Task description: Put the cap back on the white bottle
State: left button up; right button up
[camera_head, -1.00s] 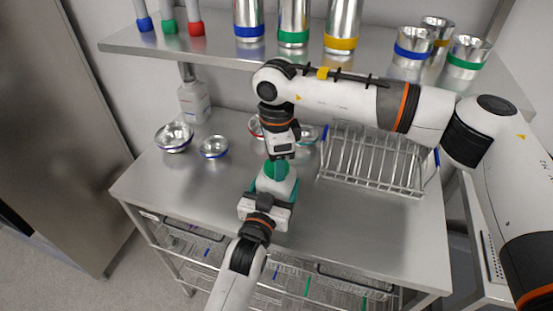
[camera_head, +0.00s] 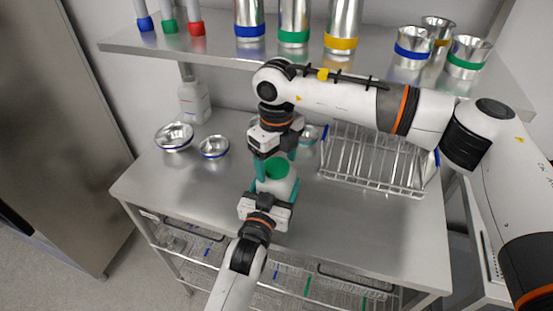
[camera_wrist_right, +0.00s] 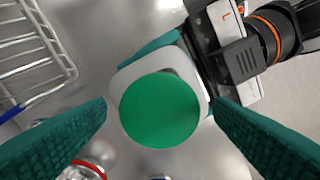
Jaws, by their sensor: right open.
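The white bottle (camera_head: 279,188) stands upright above the front part of the steel table, with the green cap (camera_head: 277,169) on its mouth. In the right wrist view the cap (camera_wrist_right: 160,110) is a flat green disc over the white bottle shoulder (camera_wrist_right: 181,62); whether it is screwed tight cannot be told. My left gripper (camera_head: 277,191) is shut on the bottle from the front, its teal fingers on both sides. My right gripper (camera_head: 276,166) points down over the cap, open, its green fingers on either side and apart from it.
A wire rack (camera_head: 375,160) stands to the right. Metal bowls (camera_head: 174,136) and a second white bottle (camera_head: 194,101) are at the back left. A shelf (camera_head: 210,46) with several steel containers runs above. The front left of the table (camera_head: 170,190) is clear.

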notch_tip(320, 180, up, 12)
dwell(0.6)
pick_arm(q)
jog(key=o, duration=1.9)
jog(key=shift+o, duration=0.2)
jog(key=shift+s, duration=0.1)
jog(key=b+v, duration=0.2)
jog(key=v, duration=0.9)
jog(key=shift+s, duration=0.35)
pick_arm(e)
notch_tip(320, 180, down, 2)
jog(key=shift+f, duration=0.1)
pick_arm(q)
jog(key=shift+a, duration=0.15)
